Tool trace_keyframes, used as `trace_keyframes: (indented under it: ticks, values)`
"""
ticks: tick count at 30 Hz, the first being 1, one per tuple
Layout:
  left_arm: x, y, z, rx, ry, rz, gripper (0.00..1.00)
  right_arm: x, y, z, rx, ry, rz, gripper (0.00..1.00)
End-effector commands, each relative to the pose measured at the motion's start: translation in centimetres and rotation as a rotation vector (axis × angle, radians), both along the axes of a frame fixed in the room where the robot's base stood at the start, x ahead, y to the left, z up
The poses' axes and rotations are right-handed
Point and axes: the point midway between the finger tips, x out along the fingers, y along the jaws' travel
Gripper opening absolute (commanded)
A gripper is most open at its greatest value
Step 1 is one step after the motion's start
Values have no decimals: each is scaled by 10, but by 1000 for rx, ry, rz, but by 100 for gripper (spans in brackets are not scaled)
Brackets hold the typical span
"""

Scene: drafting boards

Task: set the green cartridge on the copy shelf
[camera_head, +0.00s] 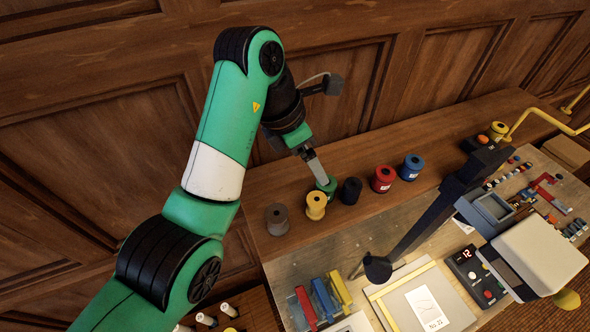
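The green cartridge (328,190) is a small spool-like piece near the back wooden ledge, between a yellow and a black one; my gripper partly hides it. My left gripper (321,179) points down at its top, with the fingers at or touching it. From this angle I cannot tell whether the fingers are closed on it, nor whether it rests on the surface. My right gripper is not in view. No shelf is clearly marked as the copy shelf.
Grey (277,219), yellow (315,206), black (351,191), red (383,179) and blue (412,167) cartridges stand close around in a row. A dark slanted arm (430,220) crosses the board to the right. The wooden ledge behind the row (400,137) is bare.

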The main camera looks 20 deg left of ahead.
Motion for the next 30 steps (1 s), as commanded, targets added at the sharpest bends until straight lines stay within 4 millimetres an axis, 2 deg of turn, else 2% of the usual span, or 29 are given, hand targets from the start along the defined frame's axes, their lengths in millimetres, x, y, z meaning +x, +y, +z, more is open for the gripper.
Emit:
trace_keyframes:
  ticks: [13,15,17,18,20,21,22,23,24,26,27,29,30]
  values:
    - [2,-6,8,-16,-17,-10,88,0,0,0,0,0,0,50]
    - [12,-20,18,-85,-89,-26,88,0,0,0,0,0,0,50]
    - [26,-44,39,-204,-204,-52,88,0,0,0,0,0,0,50]
    - [34,-64,62,-320,-301,-74,88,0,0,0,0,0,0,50]
    - [37,-95,112,-543,-463,-107,88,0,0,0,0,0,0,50]
    - [31,-112,153,-719,-566,-130,88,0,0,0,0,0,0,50]
    - [22,-120,186,-860,-635,-147,88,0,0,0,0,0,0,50]
    - [8,-125,219,-1007,-692,-160,88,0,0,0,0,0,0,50]
    - [-14,-123,261,-1207,-750,-178,88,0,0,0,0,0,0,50]
    - [-54,-106,318,-1517,-794,-201,88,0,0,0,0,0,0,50]
    - [-83,-85,350,-1732,-793,-212,88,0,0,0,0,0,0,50]
    - [-125,-41,386,-2069,-730,-218,88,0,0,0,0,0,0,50]
    - [-149,-6,401,-2293,-639,-214,88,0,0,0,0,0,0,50]
